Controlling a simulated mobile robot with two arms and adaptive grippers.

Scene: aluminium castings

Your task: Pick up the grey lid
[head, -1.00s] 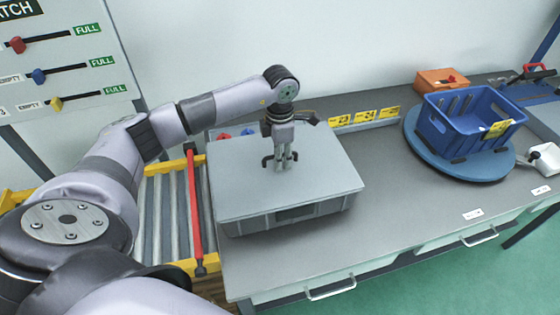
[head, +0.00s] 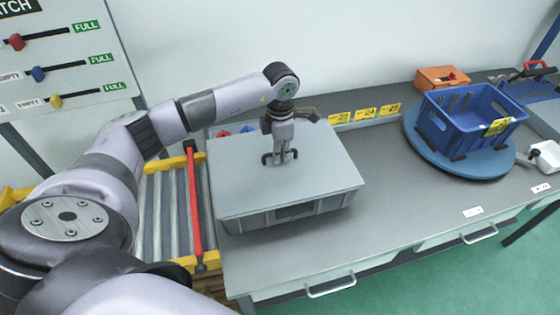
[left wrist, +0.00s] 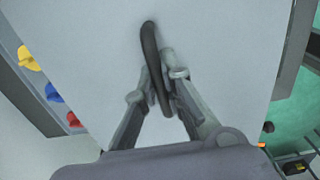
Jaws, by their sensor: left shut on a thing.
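The grey lid (head: 320,180) lies flat on a grey box (head: 325,206) on the workbench in the head view. A dark handle (head: 266,158) stands at the middle of the lid. My left gripper (head: 281,161) points down over the lid and is shut on this handle. In the left wrist view the fingers of my left gripper (left wrist: 160,85) close on the curved dark handle (left wrist: 149,45), with the pale lid (left wrist: 85,50) filling most of the picture. The lid appears to rest on the box. My right gripper is not in view.
A blue crate (head: 455,124) stands on a round blue turntable (head: 417,144) to the right. An orange bin (head: 432,75) is behind it. A roller conveyor with a red bar (head: 193,205) lies left of the box. The bench (head: 400,200) between box and turntable is clear.

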